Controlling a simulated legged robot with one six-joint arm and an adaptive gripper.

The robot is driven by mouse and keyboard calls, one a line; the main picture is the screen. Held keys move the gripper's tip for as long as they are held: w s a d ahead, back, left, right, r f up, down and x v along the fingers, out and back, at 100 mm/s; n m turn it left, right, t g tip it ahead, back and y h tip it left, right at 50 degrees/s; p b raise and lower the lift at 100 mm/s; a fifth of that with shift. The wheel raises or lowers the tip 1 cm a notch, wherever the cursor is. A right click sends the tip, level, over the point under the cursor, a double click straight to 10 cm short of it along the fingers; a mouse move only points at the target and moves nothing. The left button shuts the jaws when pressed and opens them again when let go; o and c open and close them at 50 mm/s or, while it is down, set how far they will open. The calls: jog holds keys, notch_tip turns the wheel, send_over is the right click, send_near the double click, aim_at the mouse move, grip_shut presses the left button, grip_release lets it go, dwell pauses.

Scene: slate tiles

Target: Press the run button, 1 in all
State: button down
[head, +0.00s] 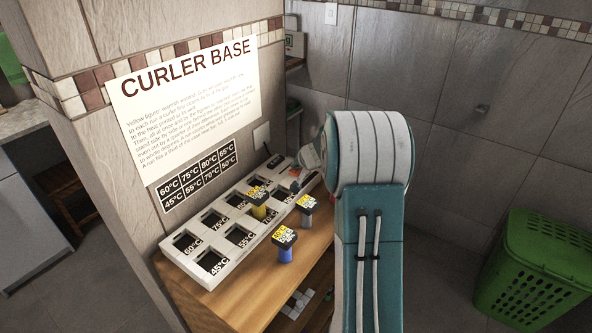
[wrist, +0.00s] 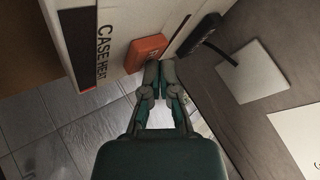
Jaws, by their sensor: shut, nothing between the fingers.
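The white curler base (head: 219,262) lies along the wooden top, with rows of dark sockets marked in degrees. An orange-red button block (wrist: 147,48) sits at the base's end beside the words "CASE HEAT" in the wrist view; I cannot read any "run" label on it. In the head view a small orange patch (head: 295,172) shows there, partly hidden by my arm. My gripper (wrist: 160,66) is shut and empty, its fingertips right beside the button's edge. I cannot tell whether they touch it. In the head view the fingertips are hard to make out.
A yellow curler (head: 258,211) stands in a socket. A blue curler (head: 284,256) and a grey curler (head: 307,218) stand on the wooden top (head: 254,284) in front. A black plug (wrist: 207,32) and cable are close to my fingers. A green basket (head: 532,268) stands right.

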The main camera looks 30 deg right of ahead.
aim_at(296, 171)
jog(key=shift+f, duration=0.3)
dwell(0.5)
jog(key=shift+r, duration=0.95)
jog(key=shift+r, duration=0.1)
jog(key=shift+r, duration=2.45)
